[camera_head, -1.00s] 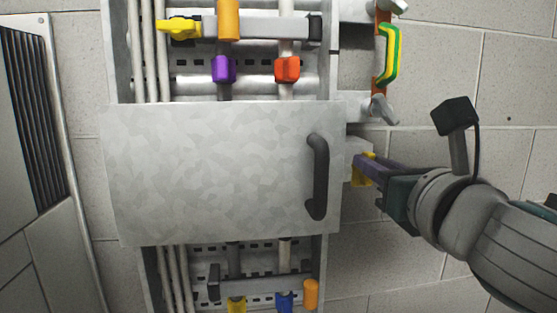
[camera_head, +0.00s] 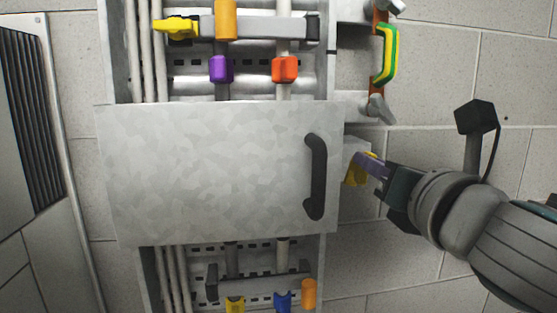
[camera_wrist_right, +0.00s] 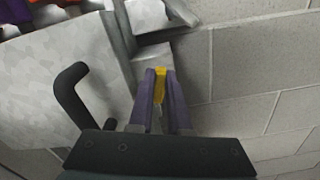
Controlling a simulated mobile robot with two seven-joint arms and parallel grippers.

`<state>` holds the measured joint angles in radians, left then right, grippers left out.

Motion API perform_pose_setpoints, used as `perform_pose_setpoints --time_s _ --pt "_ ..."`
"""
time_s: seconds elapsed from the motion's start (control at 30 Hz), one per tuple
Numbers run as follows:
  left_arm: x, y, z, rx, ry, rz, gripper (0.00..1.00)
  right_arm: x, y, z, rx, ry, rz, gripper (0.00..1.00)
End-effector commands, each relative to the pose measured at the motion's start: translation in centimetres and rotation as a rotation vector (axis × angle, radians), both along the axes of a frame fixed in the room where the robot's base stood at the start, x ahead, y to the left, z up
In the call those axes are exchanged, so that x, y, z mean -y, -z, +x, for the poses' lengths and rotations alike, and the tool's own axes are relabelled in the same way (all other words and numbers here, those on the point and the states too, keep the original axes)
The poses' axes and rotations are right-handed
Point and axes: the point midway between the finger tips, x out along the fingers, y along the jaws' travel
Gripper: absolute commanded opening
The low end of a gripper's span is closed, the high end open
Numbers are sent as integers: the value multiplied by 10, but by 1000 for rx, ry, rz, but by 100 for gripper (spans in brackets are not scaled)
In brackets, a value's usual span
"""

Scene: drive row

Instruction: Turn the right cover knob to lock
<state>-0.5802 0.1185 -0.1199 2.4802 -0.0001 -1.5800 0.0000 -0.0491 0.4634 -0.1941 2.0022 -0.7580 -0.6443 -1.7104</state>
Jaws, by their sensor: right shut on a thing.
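The grey metal cover (camera_head: 210,175) with a black handle (camera_head: 316,177) spans the middle of the open cabinet in the head view. A yellow knob (camera_head: 354,172) sits at the cover's right side on a light block. It also shows in the right wrist view (camera_wrist_right: 160,82). My right gripper (camera_head: 368,168), with purple fingers, comes in from the right and is shut on the yellow knob. In the right wrist view the fingers (camera_wrist_right: 162,92) lie on either side of the knob and hide part of it. My left gripper is not in view.
Above the cover are a yellow lever (camera_head: 177,28), a purple clamp (camera_head: 221,69) and an orange-red clamp (camera_head: 285,69). A green and yellow handle (camera_head: 388,54) with grey wing knobs is at upper right. Bare block wall (camera_head: 440,70) lies right of the cabinet.

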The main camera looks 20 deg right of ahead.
Motion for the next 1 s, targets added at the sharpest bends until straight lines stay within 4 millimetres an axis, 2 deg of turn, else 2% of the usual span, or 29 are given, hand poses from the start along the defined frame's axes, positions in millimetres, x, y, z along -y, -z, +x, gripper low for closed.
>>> perform_pose_setpoints --time_s 1.0 --pt "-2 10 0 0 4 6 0 8 8 -2 225 2 932 0"
